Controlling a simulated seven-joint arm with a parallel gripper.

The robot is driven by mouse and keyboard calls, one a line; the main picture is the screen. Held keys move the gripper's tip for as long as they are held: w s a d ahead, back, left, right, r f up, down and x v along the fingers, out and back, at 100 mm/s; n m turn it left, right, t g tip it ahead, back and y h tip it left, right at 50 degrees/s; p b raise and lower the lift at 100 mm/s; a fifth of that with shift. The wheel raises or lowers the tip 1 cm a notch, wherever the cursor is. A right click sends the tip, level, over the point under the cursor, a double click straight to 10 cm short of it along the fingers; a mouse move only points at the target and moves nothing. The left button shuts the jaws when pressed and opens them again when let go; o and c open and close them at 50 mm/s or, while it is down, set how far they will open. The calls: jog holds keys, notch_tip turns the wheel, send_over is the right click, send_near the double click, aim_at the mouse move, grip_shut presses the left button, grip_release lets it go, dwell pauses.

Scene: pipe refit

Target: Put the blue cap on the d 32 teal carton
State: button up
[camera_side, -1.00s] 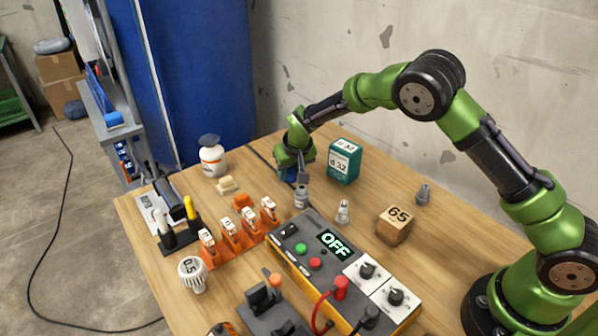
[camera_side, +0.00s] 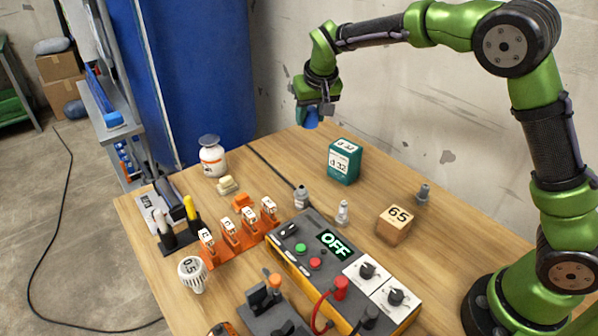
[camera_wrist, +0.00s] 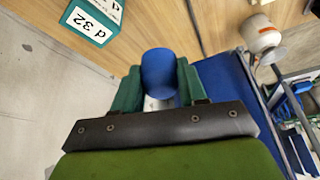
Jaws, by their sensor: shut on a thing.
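The d 32 teal carton (camera_side: 344,161) stands upright on the table towards the back, with white labels on its top and front. It also shows at the upper left in the wrist view (camera_wrist: 93,20). My gripper (camera_side: 318,105) is raised above the table, to the left of and higher than the carton. It is shut on the blue cap (camera_side: 311,119), which hangs below the fingers. In the wrist view the blue cap (camera_wrist: 159,73) sits between the two teal fingers. The gap between cap and carton is clear.
A white jar (camera_side: 211,157) stands at the left back. A wooden block marked 65 (camera_side: 395,225), small grey fittings (camera_side: 343,213) and a control panel reading OFF (camera_side: 320,255) lie in front of the carton. Orange holders (camera_side: 230,235) stand at the left. The table around the carton is mostly free.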

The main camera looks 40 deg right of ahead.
jog(key=s+d+r, duration=0.3)
jog(key=s+d, duration=0.2)
jog(key=s, duration=0.5)
jog(key=s+d+f, duration=0.1)
jog(key=s, duration=0.4)
send_near(344, 144)
jog(key=shift+w+d+f+n, duration=0.2)
jog(key=shift+w+f, duration=0.15)
jog(key=shift+f, duration=0.1)
jog(key=shift+w+d+f+n, duration=0.2)
jog(key=shift+w+f, duration=0.15)
jog(key=shift+f, duration=0.1)
jog(key=shift+s+a+x, duration=0.1)
jog(key=shift+s+x, duration=0.05)
jog(key=shift+x, duration=0.75)
jog(key=shift+s+a+x, duration=0.1)
jog(key=shift+s+x, duration=0.1)
jog(key=shift+x, duration=0.65)
jog(key=shift+f, duration=0.25)
jog(key=o, duration=1)
